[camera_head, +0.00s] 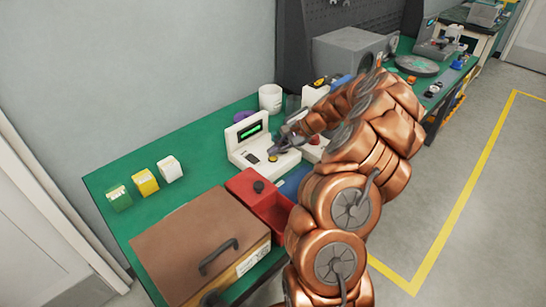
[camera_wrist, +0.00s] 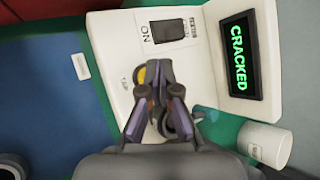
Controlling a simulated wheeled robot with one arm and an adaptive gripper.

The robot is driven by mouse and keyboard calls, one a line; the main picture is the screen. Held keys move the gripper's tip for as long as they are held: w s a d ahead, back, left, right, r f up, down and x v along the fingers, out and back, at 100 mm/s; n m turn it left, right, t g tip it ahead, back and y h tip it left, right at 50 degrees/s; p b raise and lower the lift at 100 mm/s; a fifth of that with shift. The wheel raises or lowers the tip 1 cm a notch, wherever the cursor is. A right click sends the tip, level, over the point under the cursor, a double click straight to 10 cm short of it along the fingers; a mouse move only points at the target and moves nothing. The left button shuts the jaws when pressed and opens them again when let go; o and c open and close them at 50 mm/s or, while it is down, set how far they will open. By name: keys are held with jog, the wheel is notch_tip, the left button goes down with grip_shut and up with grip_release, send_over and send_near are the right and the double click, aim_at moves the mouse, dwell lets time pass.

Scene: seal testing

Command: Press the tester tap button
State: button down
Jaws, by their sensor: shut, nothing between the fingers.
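The white tester (camera_head: 243,152) stands on the green table. Its upright screen (camera_wrist: 240,55) reads CRACKED in green letters in the wrist view. A black switch (camera_wrist: 167,31) marked ON is on its base. A yellow button (camera_wrist: 140,76) is partly hidden behind my fingertips in the wrist view; the head view shows it (camera_head: 272,158) on the tester's front. My gripper (camera_wrist: 153,72) is shut and empty, its tips over or right beside the yellow button. I cannot tell whether they touch it.
A white mug (camera_wrist: 264,145) stands near the tester. A red bin (camera_head: 272,209) and a brown-lidded case (camera_head: 190,250) are in front of it. Small green, yellow and white boxes (camera_head: 145,182) stand at left. Green table (camera_head: 195,140) is bare between boxes and tester.

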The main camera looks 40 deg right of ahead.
aim_at(275, 158)
jog(key=shift+r, duration=0.2)
jog(key=shift+r+p, duration=1.1)
jog(key=shift+r, duration=1.45)
jog(key=s+a+r+n+g, duration=0.2)
jog(key=s+a+r+n, duration=0.1)
jog(key=a, duration=0.5)
jog(key=s+a+r+n+g, duration=0.1)
jog(key=s+a+r+n, duration=0.25)
jog(key=a, duration=0.45)
jog(key=s+a+r+n+g, duration=0.2)
jog(key=s+a+r+n, duration=0.1)
jog(key=a, duration=0.5)
jog(key=s+a+f+n+g+h, duration=0.1)
jog(key=s+n+h, duration=0.2)
jog(key=s, duration=1)
jog(key=s+a+f+n+g+h, duration=0.1)
jog(key=s+n+h, duration=0.3)
jog(key=s, duration=0.9)
jog(key=shift+a+f+n+g, duration=0.25)
jog(key=shift+a+n+g, duration=0.1)
jog(key=shift+a+g, duration=0.1)
